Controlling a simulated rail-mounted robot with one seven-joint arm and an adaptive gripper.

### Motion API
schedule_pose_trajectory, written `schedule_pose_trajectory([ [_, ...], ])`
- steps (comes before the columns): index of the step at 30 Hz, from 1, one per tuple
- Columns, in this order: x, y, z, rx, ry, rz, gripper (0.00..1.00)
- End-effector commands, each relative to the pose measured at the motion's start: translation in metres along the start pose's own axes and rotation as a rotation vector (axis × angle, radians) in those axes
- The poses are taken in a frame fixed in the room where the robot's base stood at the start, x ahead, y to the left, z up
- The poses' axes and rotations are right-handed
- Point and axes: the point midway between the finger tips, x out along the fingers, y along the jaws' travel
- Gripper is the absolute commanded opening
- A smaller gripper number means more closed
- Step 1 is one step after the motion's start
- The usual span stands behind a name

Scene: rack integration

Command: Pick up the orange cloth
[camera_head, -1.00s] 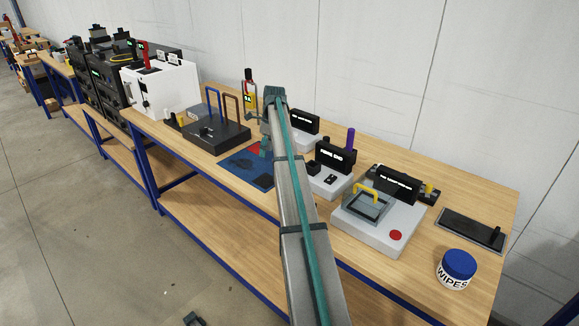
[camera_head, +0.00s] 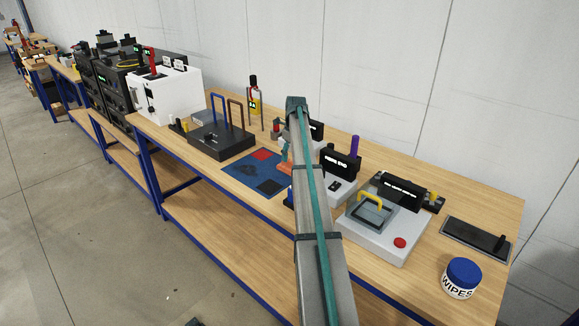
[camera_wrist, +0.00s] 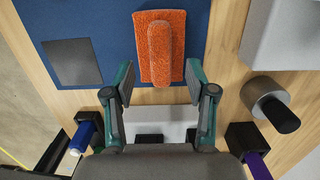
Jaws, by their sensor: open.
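The orange cloth (camera_wrist: 160,45) shows in the wrist view as a fuzzy orange pad with a raised ridge along its middle. In the head view a bit of orange (camera_head: 286,168) shows beside my arm, which hides most of the gripper and the cloth.
The blue mat (camera_head: 240,176) has a red and a dark square on it. Black label boxes on white units (camera_head: 338,188) stand close to the right of my arm. A black base with tall handles (camera_head: 222,140) stands left. A wipes tub (camera_head: 461,279) stands far right.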

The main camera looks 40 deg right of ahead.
Motion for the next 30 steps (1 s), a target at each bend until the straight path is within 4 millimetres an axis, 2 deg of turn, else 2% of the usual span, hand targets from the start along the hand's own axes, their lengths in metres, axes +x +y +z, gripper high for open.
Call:
schedule_pose_trajectory([
  [9, 0.036, 0.000, 0.000, -0.001, 0.001, 0.001, 0.56],
  [16, 0.038, 0.000, 0.000, -0.001, 0.000, 0.000, 0.56],
  [26, 0.038, 0.000, 0.000, -0.001, 0.000, 0.000, 0.01],
  [30, 0.038, 0.000, 0.000, -0.001, 0.000, 0.000, 0.00],
])
